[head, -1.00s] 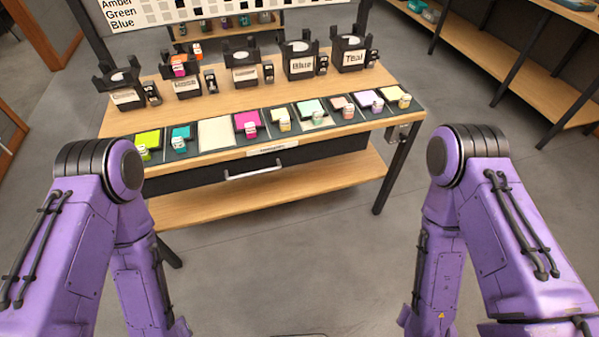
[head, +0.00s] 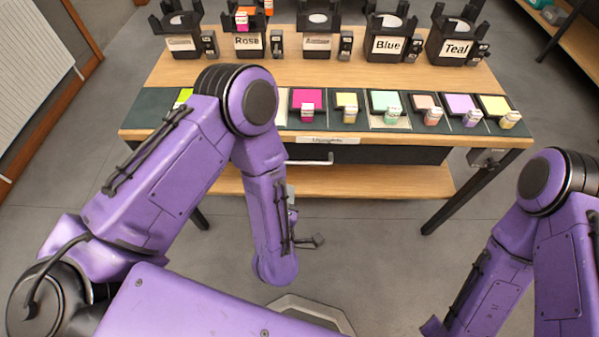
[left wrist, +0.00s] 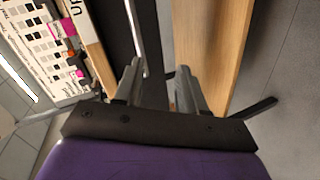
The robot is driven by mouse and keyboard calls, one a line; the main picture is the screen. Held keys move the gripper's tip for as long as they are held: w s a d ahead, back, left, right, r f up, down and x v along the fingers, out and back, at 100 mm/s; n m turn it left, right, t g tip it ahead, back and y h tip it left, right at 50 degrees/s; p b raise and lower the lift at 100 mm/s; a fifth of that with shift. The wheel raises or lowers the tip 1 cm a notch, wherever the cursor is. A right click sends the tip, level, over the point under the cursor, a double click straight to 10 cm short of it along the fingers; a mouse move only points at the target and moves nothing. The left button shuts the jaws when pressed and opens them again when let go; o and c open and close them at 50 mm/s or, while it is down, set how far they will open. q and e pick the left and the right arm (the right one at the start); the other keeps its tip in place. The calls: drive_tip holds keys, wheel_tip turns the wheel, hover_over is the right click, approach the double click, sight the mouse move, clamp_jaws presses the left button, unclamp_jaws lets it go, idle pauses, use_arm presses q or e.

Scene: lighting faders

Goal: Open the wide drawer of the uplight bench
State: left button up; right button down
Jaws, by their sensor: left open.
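The uplight bench has a wooden top (head: 350,80) and a wide dark drawer (head: 395,155) under its front edge, below a white label (head: 328,140). The drawer front looks flush, so the drawer appears shut. Its pale bar handle (head: 320,160) is partly hidden by my left arm. That gripper is open and empty, apart from the handle as far as I can tell. My right gripper is out of view.
A lower wooden shelf (head: 350,182) sits under the drawer and also shows close beside one left finger in the left wrist view (left wrist: 214,40). Several labelled lamp holders and coloured swatches stand on top. A dark leg (head: 465,198) stands at the right. Floor in front is clear.

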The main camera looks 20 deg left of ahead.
sight(298, 164)
use_arm(q)
drive_tip(key=w+n, duration=0.1)
drive_tip(key=w, duration=0.2)
drive_tip(key=w+n+t, duration=0.1)
drive_tip(key=w, duration=0.3)
drive_tip(key=w+n+y, duration=0.1)
drive_tip(key=w+n, duration=0.1)
drive_tip(key=w, duration=0.2)
drive_tip(key=shift+a+f, duration=0.1)
drive_tip(key=shift+f, duration=0.05)
drive_tip(key=shift+s, duration=0.1)
clamp_jaws()
